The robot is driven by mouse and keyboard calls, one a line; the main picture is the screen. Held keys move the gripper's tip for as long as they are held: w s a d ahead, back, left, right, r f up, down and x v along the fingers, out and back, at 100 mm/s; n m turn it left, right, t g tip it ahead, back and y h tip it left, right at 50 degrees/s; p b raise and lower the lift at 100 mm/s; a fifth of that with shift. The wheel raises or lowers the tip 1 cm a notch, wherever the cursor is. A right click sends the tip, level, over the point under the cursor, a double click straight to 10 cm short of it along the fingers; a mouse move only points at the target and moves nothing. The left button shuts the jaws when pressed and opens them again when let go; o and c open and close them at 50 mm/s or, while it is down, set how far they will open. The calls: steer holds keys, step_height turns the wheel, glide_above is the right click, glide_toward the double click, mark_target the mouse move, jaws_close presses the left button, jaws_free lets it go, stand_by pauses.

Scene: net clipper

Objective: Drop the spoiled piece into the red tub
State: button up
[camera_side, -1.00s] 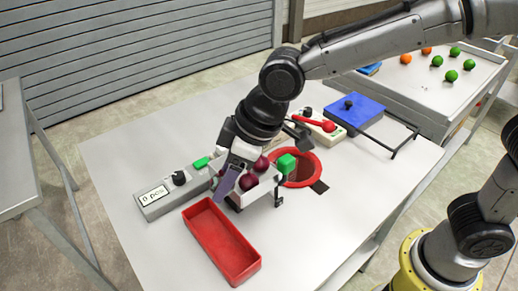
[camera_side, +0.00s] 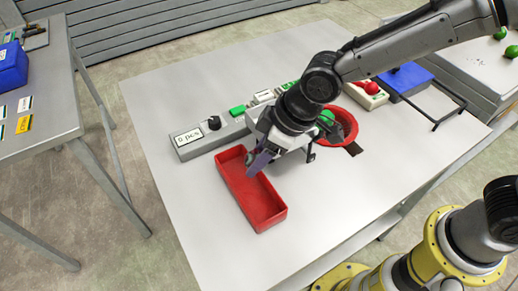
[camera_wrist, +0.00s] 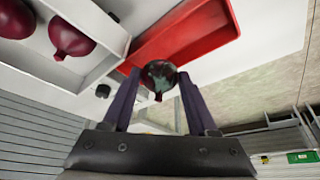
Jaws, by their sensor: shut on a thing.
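My gripper (camera_wrist: 158,80) is shut on a dark onion (camera_wrist: 158,72) with a greenish-black blotch, held between its fingertips in the wrist view. In the side view my gripper (camera_side: 258,160) hangs by the upper right rim of the red tub (camera_side: 262,206), and the onion is mostly hidden there. The tub's visible floor is empty. The tub also shows past the fingers in the wrist view (camera_wrist: 205,28). A white tray (camera_wrist: 112,30) with purple onions (camera_wrist: 72,38) lies left in the wrist view; the arm hides most of it in the side view.
A grey box labelled "5 pcs" (camera_side: 190,141) stands left of the arm. A red ring (camera_side: 346,122) with a green part stands behind it. A blue box (camera_side: 405,78) and a pale device (camera_side: 366,95) are farther right. The front table is clear.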

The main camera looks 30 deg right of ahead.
steer(key=o, duration=1.4)
steer(key=shift+o, duration=0.2)
steer(key=shift+r, duration=0.1)
steer(key=v, duration=1.3)
steer(key=shift+r, duration=0.3)
steer(key=shift+s+d, duration=0.1)
steer(key=shift+d, duration=0.05)
